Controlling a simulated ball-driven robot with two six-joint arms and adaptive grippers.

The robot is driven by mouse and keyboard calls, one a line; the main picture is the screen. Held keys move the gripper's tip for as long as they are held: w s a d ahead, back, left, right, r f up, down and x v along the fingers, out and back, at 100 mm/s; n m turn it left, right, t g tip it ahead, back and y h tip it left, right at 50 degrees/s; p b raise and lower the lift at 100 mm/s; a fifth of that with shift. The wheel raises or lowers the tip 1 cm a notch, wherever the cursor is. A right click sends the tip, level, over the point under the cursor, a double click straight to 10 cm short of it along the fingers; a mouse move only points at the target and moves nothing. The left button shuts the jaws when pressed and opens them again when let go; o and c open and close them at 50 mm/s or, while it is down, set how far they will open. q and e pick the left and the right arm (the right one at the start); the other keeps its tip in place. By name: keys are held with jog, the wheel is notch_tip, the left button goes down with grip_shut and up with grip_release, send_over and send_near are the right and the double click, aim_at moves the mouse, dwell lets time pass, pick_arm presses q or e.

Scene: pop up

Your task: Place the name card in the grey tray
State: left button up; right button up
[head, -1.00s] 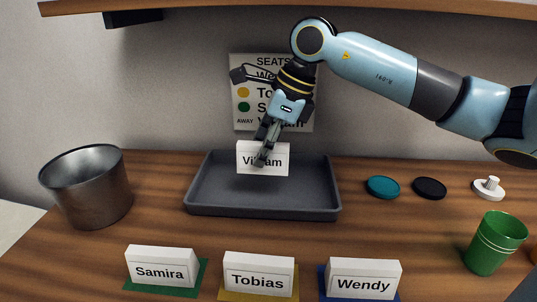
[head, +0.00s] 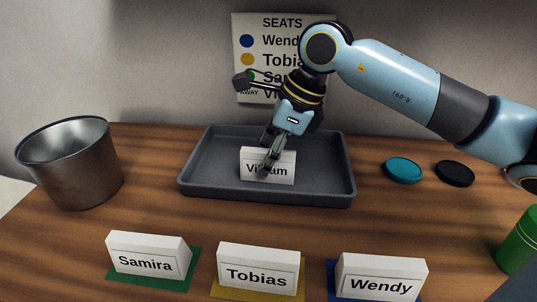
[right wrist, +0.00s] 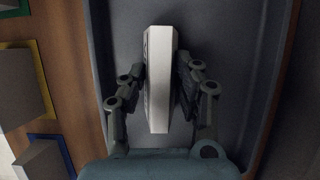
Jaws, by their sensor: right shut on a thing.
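The white name card, its name partly covered by my finger and reading like "Viktam" or similar (head: 284,171), is upright inside the outline of the grey tray (head: 265,195). My right gripper (head: 272,160) is shut on the card from above. In the right wrist view the card (right wrist: 158,85) stands between the two fingers, with the dark tray floor (right wrist: 228,45) below. I cannot tell whether the card's base touches the tray floor. My left gripper is not in view.
Name cards Samira (head: 146,260), Tobias (head: 258,273) and Wendy (head: 380,280) stand on coloured mats in front. A metal bin (head: 72,165) is at left. Teal (head: 403,170) and black (head: 455,173) discs and a green cup (head: 520,240) are at right. A seats sign (head: 255,60) is behind.

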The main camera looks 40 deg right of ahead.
jog(key=o, duration=0.8)
jog(key=shift+r, duration=0.1)
jog(key=p+v, duration=0.1)
jog(key=v, duration=0.5)
jog(key=shift+s+d+r, duration=0.15)
jog(key=shift+d+r, duration=0.05)
jog(key=shift+r, duration=0.1)
jog(key=shift+s+r+p, duration=0.15)
jog(key=shift+r+p, duration=0.2)
